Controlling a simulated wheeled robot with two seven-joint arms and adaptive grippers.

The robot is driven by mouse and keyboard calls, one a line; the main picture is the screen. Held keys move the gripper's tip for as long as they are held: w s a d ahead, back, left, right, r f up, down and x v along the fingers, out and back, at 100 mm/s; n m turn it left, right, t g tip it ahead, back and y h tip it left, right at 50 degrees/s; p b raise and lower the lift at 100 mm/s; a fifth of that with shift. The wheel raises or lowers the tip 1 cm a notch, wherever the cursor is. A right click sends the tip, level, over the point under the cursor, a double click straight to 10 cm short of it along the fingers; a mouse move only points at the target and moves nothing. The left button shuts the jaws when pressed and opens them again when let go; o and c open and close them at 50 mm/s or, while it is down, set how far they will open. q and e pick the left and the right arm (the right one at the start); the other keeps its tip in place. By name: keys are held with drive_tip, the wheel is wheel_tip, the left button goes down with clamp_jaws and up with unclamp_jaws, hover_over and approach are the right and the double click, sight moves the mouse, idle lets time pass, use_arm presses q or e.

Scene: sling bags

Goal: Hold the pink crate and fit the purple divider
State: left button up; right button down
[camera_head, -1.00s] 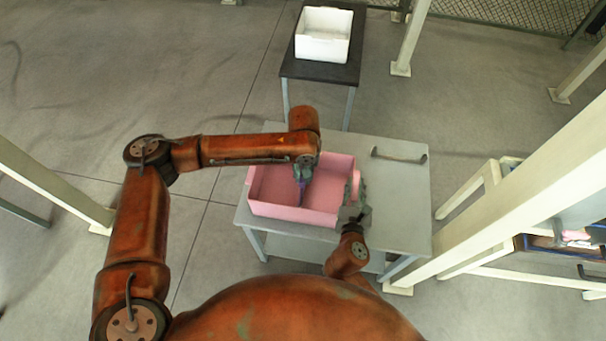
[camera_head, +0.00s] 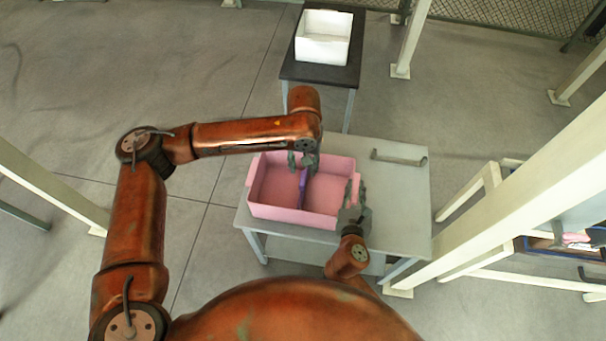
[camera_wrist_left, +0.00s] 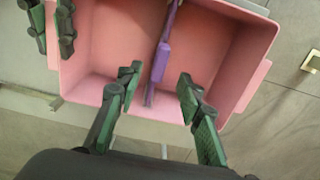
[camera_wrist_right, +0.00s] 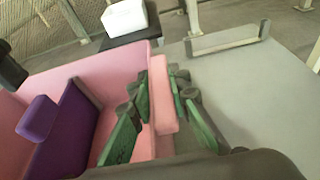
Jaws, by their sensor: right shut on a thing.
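The pink crate (camera_head: 273,211) stands on the grey table. The purple divider (camera_head: 303,187) stands upright inside it, across the middle, and also shows in the left wrist view (camera_wrist_left: 161,62) and the right wrist view (camera_wrist_right: 62,130). My left gripper (camera_head: 303,163) is above the crate over the divider. Its fingers (camera_wrist_left: 158,82) are spread apart on either side of the divider, not touching it. My right gripper (camera_head: 356,190) is shut on the crate's right wall (camera_wrist_right: 160,110), with one finger inside and one outside.
The grey table (camera_head: 400,190) has free room right of the crate, with a grey handle-like bar (camera_head: 399,157) near its back. A white box (camera_head: 323,38) stands on a black-topped table (camera_head: 300,70) behind. Pale posts (camera_head: 520,185) rise at the right.

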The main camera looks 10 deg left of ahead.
use_arm(q)
wheel_tip(320, 180, up, 5)
drive_tip(key=shift+r, duration=0.1)
idle(0.3)
use_arm(e)
drive_tip(key=c, duration=1.7)
unclamp_jaws()
drive_tip(key=shift+c, duration=0.2)
drive_tip(key=v, duration=1.2)
use_arm(q)
drive_tip(key=shift+a, duration=0.1)
use_arm(e)
drive_tip(key=shift+a, duration=0.1)
